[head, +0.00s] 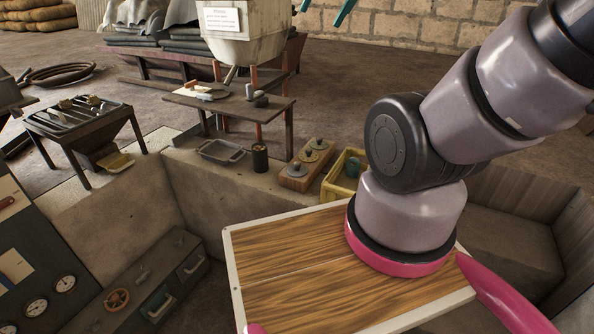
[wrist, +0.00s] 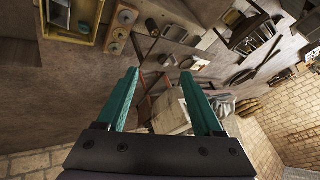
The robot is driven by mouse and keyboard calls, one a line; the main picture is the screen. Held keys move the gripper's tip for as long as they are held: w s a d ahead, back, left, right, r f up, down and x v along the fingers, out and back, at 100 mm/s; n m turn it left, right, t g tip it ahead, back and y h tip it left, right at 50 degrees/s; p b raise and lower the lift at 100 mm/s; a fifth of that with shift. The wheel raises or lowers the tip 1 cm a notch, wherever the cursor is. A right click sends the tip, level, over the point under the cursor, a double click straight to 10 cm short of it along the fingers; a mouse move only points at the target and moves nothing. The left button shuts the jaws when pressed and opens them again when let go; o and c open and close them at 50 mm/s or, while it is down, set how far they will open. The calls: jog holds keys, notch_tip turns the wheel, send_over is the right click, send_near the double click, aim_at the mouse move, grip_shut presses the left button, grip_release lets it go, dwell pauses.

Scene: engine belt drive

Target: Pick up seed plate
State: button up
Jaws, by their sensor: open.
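No part is plainly marked as the seed plate. Round grey discs, which may be seed plates, sit on a wooden block (head: 292,184) on the concrete ledge; one disc (head: 297,170) is nearest. The block with its discs also shows at the top of the wrist view (wrist: 117,32). My gripper (wrist: 160,74) is open and empty, its two teal fingers apart. In the head view only parts of the teal fingers (head: 342,12) show at the top edge, far from the block.
A small table (head: 231,106) and a labelled hopper (head: 245,48) stand behind. A dark slotted table (head: 85,122) is at left.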

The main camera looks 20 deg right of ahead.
jog(key=w+f+m+g, duration=0.1)
jog(key=w+f+m, duration=0.45)
jog(key=w, duration=0.65)
jog(key=m+g+y, duration=0.2)
jog(key=m+g, duration=0.1)
jog(key=m, duration=0.8)
send_over(298, 163)
jog(key=s+d, duration=0.2)
notch_tip(298, 163, down, 27)
jog(key=f+m, duration=0.1)
jog(key=f, duration=0.3)
jog(key=f+m, duration=0.1)
jog(key=f, duration=0.4)
jog(key=w+f+m, duration=0.1)
jog(key=f, duration=0.4)
jog(key=shift+w+f+m, duration=0.1)
jog(key=shift+f+m, duration=0.05)
jog(key=shift+m, duration=0.2)
jog(key=shift+s+x, duration=0.15)
jog(key=shift+x, duration=1.25)
jog(key=shift+s+x, duration=0.15)
jog(key=shift+x, duration=1.3)
jog(key=shift+d+f, duration=0.1)
jog(key=shift+d, duration=0.05)
jog(key=shift+c, duration=0.3)
grip_shut()
